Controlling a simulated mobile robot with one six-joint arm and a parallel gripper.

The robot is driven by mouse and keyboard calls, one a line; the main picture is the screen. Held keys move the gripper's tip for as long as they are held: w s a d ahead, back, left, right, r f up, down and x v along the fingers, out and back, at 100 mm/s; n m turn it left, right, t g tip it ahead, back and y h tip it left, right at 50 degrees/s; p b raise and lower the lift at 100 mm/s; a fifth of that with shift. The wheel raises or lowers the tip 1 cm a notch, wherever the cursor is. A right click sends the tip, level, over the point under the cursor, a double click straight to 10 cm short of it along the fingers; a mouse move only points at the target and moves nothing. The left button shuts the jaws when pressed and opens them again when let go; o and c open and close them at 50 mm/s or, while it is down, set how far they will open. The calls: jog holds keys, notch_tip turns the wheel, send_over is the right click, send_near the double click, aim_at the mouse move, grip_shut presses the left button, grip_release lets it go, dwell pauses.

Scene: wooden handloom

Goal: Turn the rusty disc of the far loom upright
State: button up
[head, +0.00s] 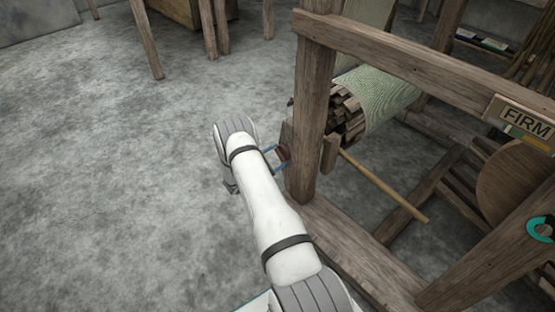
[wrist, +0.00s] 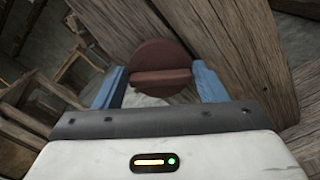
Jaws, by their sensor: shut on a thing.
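The rusty disc (wrist: 160,56) is round and reddish brown, with a raised bar across it. It sits on the side of a wooden loom post (wrist: 240,50). In the wrist view the bar lies nearly level, crosswise between the fingers. My gripper (wrist: 158,82) has its two blue fingers on either side of the disc and is shut on it. In the head view the disc (head: 283,153) is a small dark patch by the post (head: 313,120), at the tips of my gripper (head: 279,160). How the bar stands cannot be made out there.
The loom's top beam (head: 410,58) and lower beam (head: 345,250) run right from the post. A roll of green cloth (head: 375,95), a thin stick (head: 385,187) and a "FIRM" sign (head: 527,120) are on the loom. The concrete floor (head: 110,190) at left is clear.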

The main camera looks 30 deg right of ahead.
jog(key=m+b, duration=0.1)
jog(key=m, duration=0.2)
jog(key=m+b, duration=0.2)
jog(key=m, duration=0.2)
jog(key=m+b, duration=0.2)
jog(key=m, duration=0.1)
jog(key=shift+f+m, duration=0.3)
jog(key=shift+s+m, duration=0.1)
jog(key=shift+m, duration=0.2)
jog(key=o, duration=0.9)
jog(key=shift+c, duration=0.2)
jog(key=shift+a+r, duration=0.1)
jog(key=s+a+p, duration=0.1)
jog(key=a+p, duration=0.1)
jog(key=a, duration=0.5)
jog(key=shift+a, duration=0.3)
